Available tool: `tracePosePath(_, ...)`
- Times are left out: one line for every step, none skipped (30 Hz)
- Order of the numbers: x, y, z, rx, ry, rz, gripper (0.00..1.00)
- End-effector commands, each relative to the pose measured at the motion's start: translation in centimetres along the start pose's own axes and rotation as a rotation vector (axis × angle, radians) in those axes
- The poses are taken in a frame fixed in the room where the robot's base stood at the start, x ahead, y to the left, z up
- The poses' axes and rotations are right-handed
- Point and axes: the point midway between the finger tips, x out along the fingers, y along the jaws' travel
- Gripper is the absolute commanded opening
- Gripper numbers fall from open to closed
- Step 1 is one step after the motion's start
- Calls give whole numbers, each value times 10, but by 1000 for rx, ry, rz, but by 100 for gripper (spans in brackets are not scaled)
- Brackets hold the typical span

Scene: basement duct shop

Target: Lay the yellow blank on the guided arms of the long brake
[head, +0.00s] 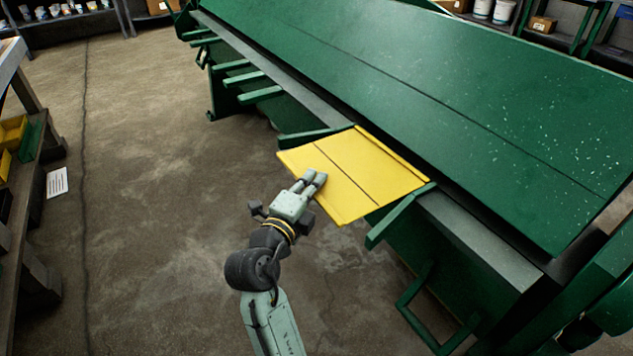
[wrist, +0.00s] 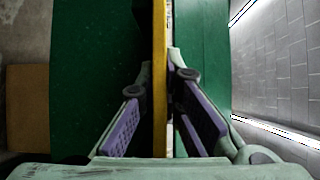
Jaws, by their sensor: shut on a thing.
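The yellow blank (head: 355,178) is a flat sheet with dark lines across it. It is at the front of the green long brake (head: 440,100), its far edge along the brake's bed. Two green arms flank it: one (head: 305,138) at its far left side, one (head: 398,217) at its right side. I cannot tell whether it touches them. My gripper (head: 318,180) is shut on the blank's near edge. In the wrist view, the blank shows edge-on as a yellow strip (wrist: 160,70) between the purple pads of my gripper (wrist: 165,115).
More green arms (head: 245,80) stick out further left along the brake. A low green handle frame (head: 425,325) is below right. A bench with yellow bins (head: 12,132) stands at the left edge. Open concrete floor (head: 165,200) lies between.

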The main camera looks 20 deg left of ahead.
Motion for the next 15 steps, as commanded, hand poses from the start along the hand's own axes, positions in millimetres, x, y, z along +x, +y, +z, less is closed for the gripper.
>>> tracePosePath(0,-1,0,0,0,-2,0)
tracePosePath(0,-1,0,0,0,-2,0)
tracePosePath(0,0,0,0,0,-2,0)
tracePosePath(0,1,0,0,0,-2,0)
tracePosePath(0,2,0,0,0,-2,0)
tracePosePath(0,3,0,0,-1,-2,0)
tracePosePath(0,4,0,0,-1,-2,0)
tracePosePath(0,4,0,0,-1,-2,0)
tracePosePath(0,5,0,0,-1,-2,0)
tracePosePath(0,6,0,0,-1,-2,0)
tracePosePath(0,7,0,0,-1,-1,0)
tracePosePath(0,8,0,0,-1,-1,0)
tracePosePath(0,9,0,0,0,0,0)
tracePosePath(0,10,0,0,0,1,0)
tracePosePath(0,11,0,-1,0,2,0)
